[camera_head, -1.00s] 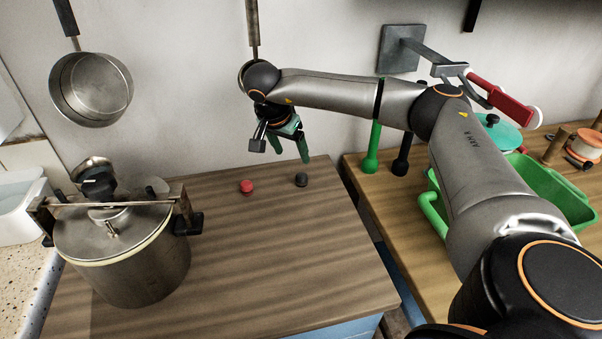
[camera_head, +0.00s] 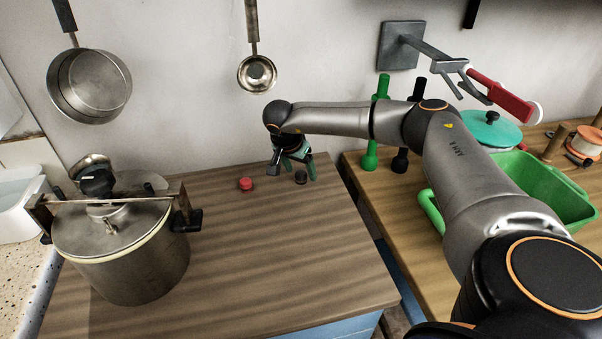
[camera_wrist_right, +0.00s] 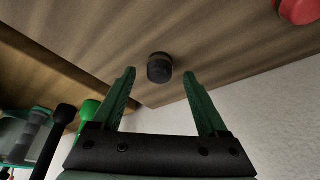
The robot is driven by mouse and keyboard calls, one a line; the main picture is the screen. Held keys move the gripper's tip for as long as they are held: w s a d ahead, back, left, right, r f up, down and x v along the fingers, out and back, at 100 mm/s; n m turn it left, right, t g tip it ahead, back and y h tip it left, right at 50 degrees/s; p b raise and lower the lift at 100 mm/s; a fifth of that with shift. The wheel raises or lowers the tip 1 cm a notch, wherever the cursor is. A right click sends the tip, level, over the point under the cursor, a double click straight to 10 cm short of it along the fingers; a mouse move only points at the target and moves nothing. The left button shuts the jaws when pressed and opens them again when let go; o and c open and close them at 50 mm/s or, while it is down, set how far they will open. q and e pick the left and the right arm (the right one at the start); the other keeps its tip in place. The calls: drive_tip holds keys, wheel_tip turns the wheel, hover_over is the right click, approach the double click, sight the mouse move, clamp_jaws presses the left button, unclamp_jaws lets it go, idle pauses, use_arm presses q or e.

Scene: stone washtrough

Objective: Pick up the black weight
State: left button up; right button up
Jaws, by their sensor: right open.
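The black weight (camera_head: 301,177) is a small dark knob-like piece standing on the wooden counter near its back right corner. It also shows in the right wrist view (camera_wrist_right: 159,68), between and just beyond the fingertips. My right gripper (camera_head: 296,176) has green fingers and points down at the weight. Its fingers are open and empty, one on each side of the weight in the wrist view (camera_wrist_right: 161,78). I cannot tell whether a finger touches the weight. My left gripper is not in view.
A red weight (camera_head: 246,184) stands just left of the black one. A large metal pot (camera_head: 125,262) fills the counter's left side. A gap separates the counter from the right table, which holds a green basin (camera_head: 545,188) and dumbbells (camera_head: 370,155). The front counter is clear.

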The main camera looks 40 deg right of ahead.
drive_tip(key=shift+c, duration=0.4)
clamp_jaws()
drive_tip(key=shift+r, duration=0.15)
